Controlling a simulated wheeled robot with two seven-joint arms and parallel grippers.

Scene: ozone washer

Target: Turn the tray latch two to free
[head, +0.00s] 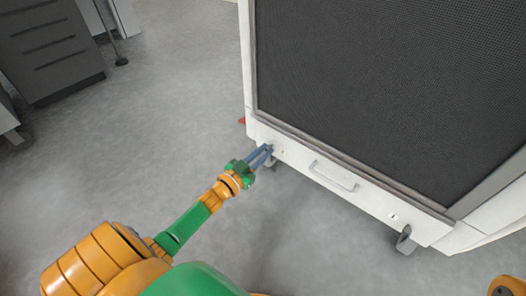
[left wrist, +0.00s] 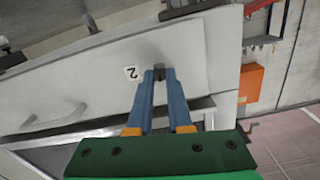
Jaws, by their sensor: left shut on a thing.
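The white tray front (head: 362,199) runs along the lower edge of the washer, and it also shows in the left wrist view (left wrist: 60,96). Tray latch two (left wrist: 159,69) is a small dark knob beside a label marked 2 (left wrist: 131,73). My left gripper (head: 266,151) reaches the left end of the tray front. In the left wrist view its blue fingers (left wrist: 160,76) are shut on the latch, which is partly hidden between the fingertips. My right gripper is not in view.
A tray handle (head: 333,177) sticks out at the middle of the front. A caster (head: 405,240) stands below the right end. A dark drawer cabinet (head: 48,50) stands far left. The grey floor between is clear. The left wrist view shows an orange box (left wrist: 251,83).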

